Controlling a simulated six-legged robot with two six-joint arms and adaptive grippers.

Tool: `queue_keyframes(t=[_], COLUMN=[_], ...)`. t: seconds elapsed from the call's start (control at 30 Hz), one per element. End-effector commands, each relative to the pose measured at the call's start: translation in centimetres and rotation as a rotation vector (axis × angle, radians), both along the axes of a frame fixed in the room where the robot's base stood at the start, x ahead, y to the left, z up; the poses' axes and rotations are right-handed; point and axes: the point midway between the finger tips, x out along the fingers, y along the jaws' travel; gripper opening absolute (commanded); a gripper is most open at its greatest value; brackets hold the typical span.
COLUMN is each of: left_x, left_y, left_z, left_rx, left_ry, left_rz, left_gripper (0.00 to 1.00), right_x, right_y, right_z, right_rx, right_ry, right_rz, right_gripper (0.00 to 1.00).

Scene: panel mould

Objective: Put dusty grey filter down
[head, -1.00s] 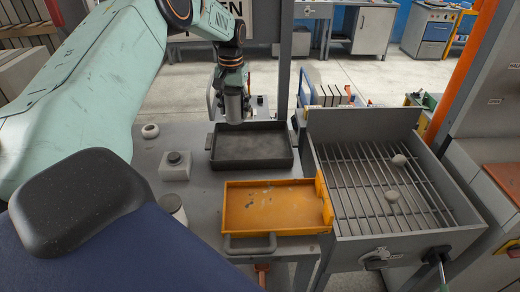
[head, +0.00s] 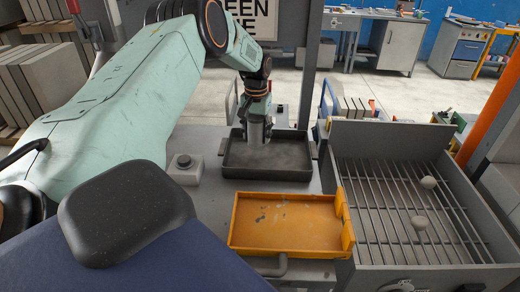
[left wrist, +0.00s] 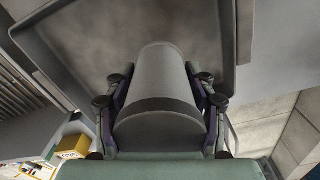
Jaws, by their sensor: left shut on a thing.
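The dusty grey filter (head: 256,133) is a plain grey cylinder, roughly upright in the head view. It fills the middle of the left wrist view (left wrist: 160,75). My left gripper (head: 259,112) is shut around it, with a finger on each side in the left wrist view. The filter's lower end is over the inside of the dark grey tray (head: 265,174), near its far side. I cannot tell whether it touches the tray floor. The tray also shows behind the filter in the left wrist view (left wrist: 88,48). My right gripper is not in view.
An orange tray (head: 285,222) lies in front of the dark tray. A grey box with a bar grate (head: 385,200) and pale lumps stands to the right. A small block with a dark button (head: 184,168) sits left of the dark tray. A grey post stands behind.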

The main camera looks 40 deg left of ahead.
Motion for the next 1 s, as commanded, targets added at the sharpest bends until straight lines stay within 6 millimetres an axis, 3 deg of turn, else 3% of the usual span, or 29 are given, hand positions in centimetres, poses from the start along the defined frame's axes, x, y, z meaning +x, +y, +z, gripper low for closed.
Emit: queue_keyframes(t=[0.4,0.67,0.7,1.0], left_x=[0.3,0.4,0.4,0.4], left_y=[-0.1,-0.1,-0.1,-0.1], left_z=[-4.8,-5.3,-5.4,-5.4], left_rx=[0.002,0.001,0.001,0.000], left_ry=[0.001,-0.002,0.000,0.000], left_rz=[-0.003,-0.002,-0.002,-0.002], left_gripper=[0.14,0.14,0.57,0.82], right_x=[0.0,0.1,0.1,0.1], right_y=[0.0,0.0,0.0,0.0], right_z=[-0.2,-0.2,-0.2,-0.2], right_rx=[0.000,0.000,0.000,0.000], right_ry=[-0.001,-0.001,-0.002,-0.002], right_rz=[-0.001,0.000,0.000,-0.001], right_gripper=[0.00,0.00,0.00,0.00])
